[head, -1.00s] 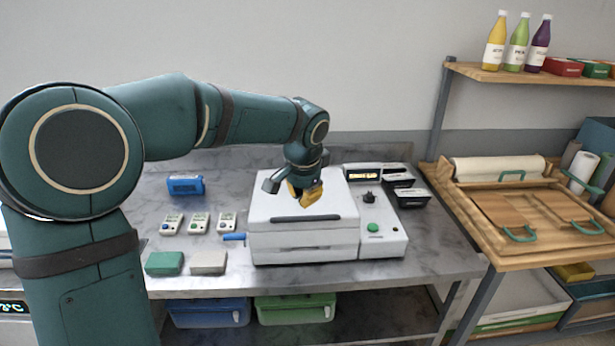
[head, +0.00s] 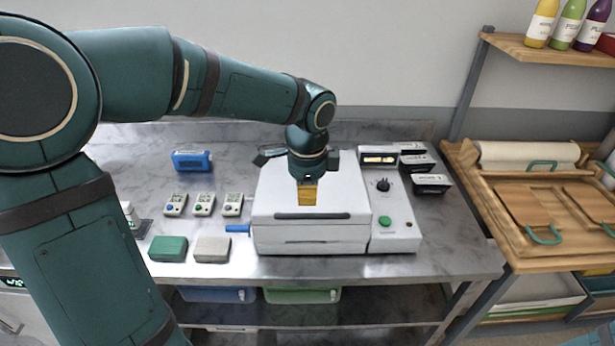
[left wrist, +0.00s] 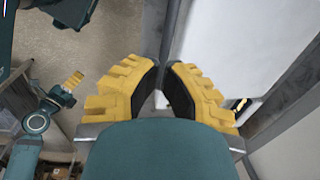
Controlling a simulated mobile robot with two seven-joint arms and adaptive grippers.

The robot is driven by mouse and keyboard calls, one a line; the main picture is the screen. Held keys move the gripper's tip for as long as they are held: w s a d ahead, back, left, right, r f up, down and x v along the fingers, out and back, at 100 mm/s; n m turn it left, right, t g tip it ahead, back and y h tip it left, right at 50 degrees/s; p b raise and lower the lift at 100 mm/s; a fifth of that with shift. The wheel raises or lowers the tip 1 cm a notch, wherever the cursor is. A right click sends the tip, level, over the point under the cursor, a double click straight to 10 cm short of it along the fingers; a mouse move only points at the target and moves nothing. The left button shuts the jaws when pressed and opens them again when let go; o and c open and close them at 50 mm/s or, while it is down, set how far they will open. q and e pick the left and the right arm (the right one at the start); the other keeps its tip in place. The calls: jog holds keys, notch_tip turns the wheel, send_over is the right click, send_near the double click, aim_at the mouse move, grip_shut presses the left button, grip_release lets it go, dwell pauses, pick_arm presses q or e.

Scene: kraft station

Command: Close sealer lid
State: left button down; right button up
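The sealer (head: 310,237) is a white box with a side control panel in the head view. Its flat lid (head: 275,198) has a dark handle (head: 312,215) along the front edge and lies level on the body, a thin seam showing below. My left gripper (head: 307,193) is above the lid, pointing down just behind the handle; contact cannot be told. In the left wrist view its yellow fingers (left wrist: 161,72) nearly meet, with nothing seen between them. A white surface lies to their right. Yellow finger parts of another gripper (left wrist: 72,80) show at the left there; its opening is unclear.
A blue handle (head: 237,229) sticks out left of the sealer. Small meters (head: 203,205), a green block (head: 168,248), a grey block (head: 212,249) and a blue device (head: 192,160) lie left. Black boxes (head: 430,184) stand right. A wooden table (head: 515,245) adjoins.

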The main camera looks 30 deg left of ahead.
pick_arm(q)
notch_tip(320, 180, down, 7)
jog(key=shift+w+a+b, duration=0.15)
jog(key=shift+w+b, duration=0.1)
jog(key=shift+b, duration=0.1)
jog(key=f+b, duration=0.1)
jog(key=s+f+b, duration=0.1)
jog(key=f, duration=0.1)
jog(key=f+b, duration=0.1)
jog(key=f, duration=0.1)
jog(key=shift+s+d+f+b, duration=0.15)
jog(key=shift+d+b, duration=0.15)
jog(key=shift+b, duration=0.05)
dwell(0.3)
